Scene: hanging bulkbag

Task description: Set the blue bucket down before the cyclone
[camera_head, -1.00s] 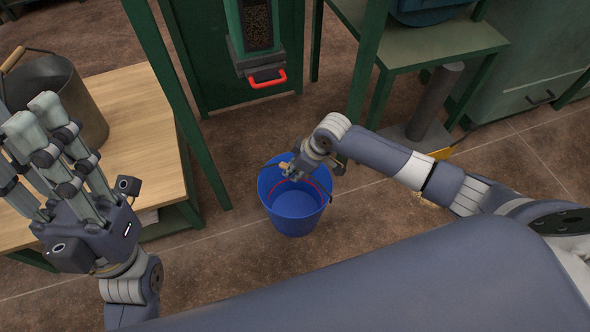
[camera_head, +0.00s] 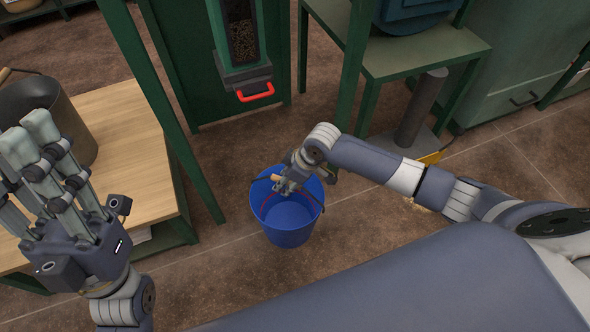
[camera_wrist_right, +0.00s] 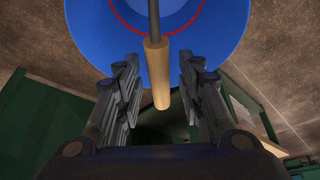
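The blue bucket (camera_head: 288,230) is upright at floor level in the middle of the head view; its base looks to be on the floor. My right gripper (camera_head: 284,188) reaches over its back rim. In the right wrist view, the bucket's wooden handle grip (camera_wrist_right: 156,75) lies between the fingers of that gripper (camera_wrist_right: 157,95), with gaps on both sides. My left gripper (camera_head: 40,165) is raised at the left, fingers spread and empty. A green unit with a grain window (camera_head: 243,40) and red handle (camera_head: 256,91) is behind the bucket; I cannot tell whether it is the cyclone.
A wooden-topped table (camera_head: 125,150) with a dark metal bucket (camera_head: 60,115) stands at the left. Green frame posts (camera_head: 165,120) rise beside it. A green stand (camera_head: 415,50) and a grey cylinder (camera_head: 420,108) are behind my right arm. Floor around the blue bucket is clear.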

